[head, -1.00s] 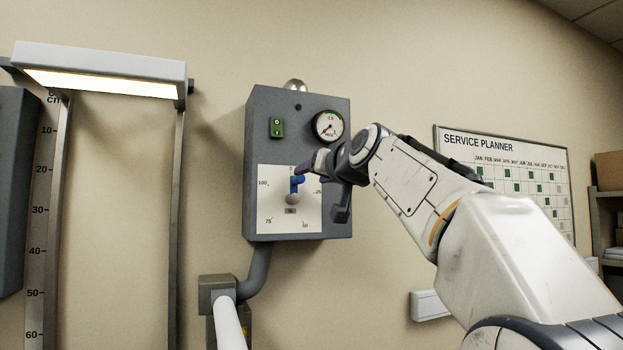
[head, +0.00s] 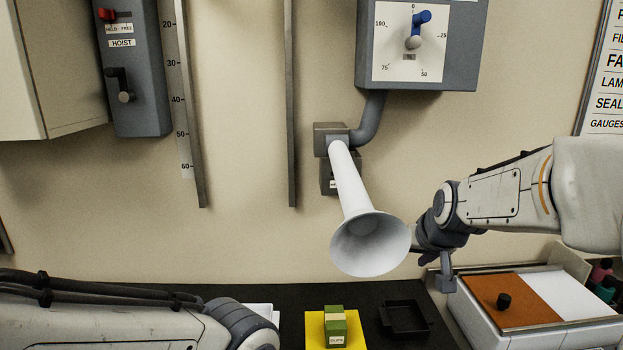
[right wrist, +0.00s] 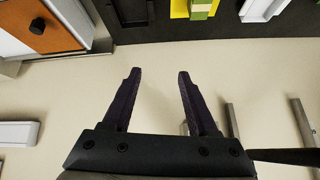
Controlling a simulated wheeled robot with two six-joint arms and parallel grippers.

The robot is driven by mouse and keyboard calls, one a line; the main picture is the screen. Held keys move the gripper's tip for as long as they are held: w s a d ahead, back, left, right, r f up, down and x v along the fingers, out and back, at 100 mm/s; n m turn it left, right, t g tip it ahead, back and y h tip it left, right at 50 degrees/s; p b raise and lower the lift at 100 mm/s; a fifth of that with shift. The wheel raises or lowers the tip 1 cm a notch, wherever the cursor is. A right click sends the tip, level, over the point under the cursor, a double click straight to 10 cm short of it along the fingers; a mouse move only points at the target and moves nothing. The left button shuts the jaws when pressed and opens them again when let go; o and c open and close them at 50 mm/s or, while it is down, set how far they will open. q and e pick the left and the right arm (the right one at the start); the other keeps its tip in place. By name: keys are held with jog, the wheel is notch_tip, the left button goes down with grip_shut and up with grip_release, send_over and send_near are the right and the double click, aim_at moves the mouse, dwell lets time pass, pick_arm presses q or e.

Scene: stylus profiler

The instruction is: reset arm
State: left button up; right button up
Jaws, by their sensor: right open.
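My right gripper (head: 436,268) hangs in front of the wall at the right of the white horn (head: 352,195), below the dial box. In the right wrist view its two dark fingers (right wrist: 158,76) are spread apart with nothing between them. The blue-handled dial lever (head: 416,28) on the grey box points up, near the 0 mark, and nothing touches it. My left arm shows at the bottom left, but its gripper is out of the frame.
The dark bench holds a green block (head: 335,327) on a yellow sheet (head: 316,330), a black tray (head: 405,318) and a white unit with an orange panel (head: 512,300). A hoist box (head: 137,70) hangs at the left. The horn juts out close to my right gripper.

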jog(key=s+a+f+n+g, duration=0.1)
jog(key=s+f+g, duration=0.4)
jog(key=s+f, duration=1.05)
jog(key=s+a+r+n+g+b, duration=0.2)
jog(key=s+a+n, duration=0.5)
jog(key=s+a, duration=0.7)
jog(key=shift+s+a+r+n+y+b, duration=0.2)
jog(key=shift+s+r+n+y+b, duration=0.25)
jog(key=shift+b, duration=0.25)
